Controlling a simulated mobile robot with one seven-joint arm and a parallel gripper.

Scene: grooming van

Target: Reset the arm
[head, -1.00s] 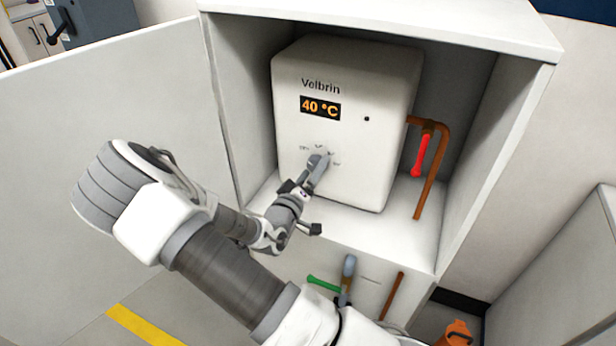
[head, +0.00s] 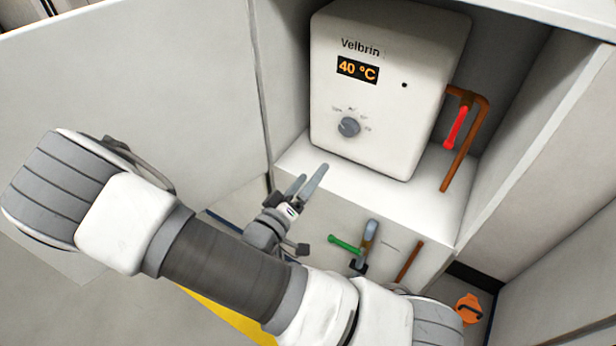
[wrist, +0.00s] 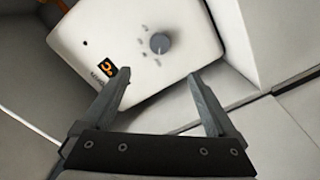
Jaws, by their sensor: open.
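My gripper (head: 308,184) is open and empty in the head view, in front of the cabinet shelf and below left of the heater's grey dial (head: 349,127). The white Velbrin heater (head: 380,100) stands in the cabinet and its display (head: 357,69) reads 40 °C. In the wrist view, my two fingers (wrist: 158,88) are spread apart with nothing between them. The dial (wrist: 160,42) shows beyond them, clear of the fingertips.
The open cabinet door (head: 130,90) stands to the left of my arm. A red-handled valve (head: 456,128) on a copper pipe is right of the heater. A green-handled valve (head: 345,244) is below the shelf. An orange object (head: 469,308) is at lower right.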

